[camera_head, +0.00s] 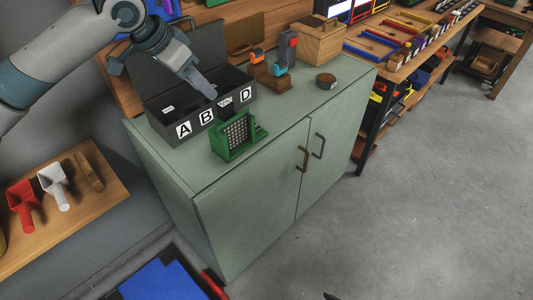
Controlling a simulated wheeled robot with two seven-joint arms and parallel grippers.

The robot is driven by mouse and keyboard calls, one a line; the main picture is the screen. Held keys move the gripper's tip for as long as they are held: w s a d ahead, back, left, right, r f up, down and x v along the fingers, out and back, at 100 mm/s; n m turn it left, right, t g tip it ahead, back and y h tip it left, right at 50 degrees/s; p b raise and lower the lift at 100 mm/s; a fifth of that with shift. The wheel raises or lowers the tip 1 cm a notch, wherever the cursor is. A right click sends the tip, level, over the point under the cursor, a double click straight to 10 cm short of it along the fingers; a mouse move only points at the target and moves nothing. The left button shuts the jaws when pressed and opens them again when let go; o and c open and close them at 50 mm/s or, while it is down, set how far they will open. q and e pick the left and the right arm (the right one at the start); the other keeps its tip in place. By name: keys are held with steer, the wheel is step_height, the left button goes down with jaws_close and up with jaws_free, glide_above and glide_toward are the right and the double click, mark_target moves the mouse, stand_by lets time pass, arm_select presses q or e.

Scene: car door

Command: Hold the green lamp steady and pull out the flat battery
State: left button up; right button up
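The green lamp (232,138), a green frame with a pale grid front, stands upright on the cabinet top in front of the dark box. A small dark block (225,110) sticks up at its top edge; I cannot tell if it is the flat battery. My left gripper (208,92) points down over the dark box, behind and above the lamp, apart from it. Its fingers look close together, but I cannot make out a gap.
The dark open-lidded box (165,129) has compartments marked A, B and D; another label is partly hidden. An orange-and-grey tool stand (278,78), a round tin (326,81) and a wooden box (318,41) stand to the right. The green cabinet top (300,100) is free at the front right.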

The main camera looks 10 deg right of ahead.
steer(key=w+r+t+y, duration=0.1)
steer(key=w+r+t, duration=0.2)
steer(key=w+r, duration=0.8)
steer(key=n+t+y, duration=0.5)
steer(key=y, duration=0.4)
glide_toward(237, 140)
steer(key=v, duration=0.5)
steer(key=shift+s+a, duration=0.15)
steer(key=shift+a, duration=0.05)
steer(key=x, duration=1.7)
steer(key=shift+w, duration=0.3)
steer(key=shift+c, duration=0.3)
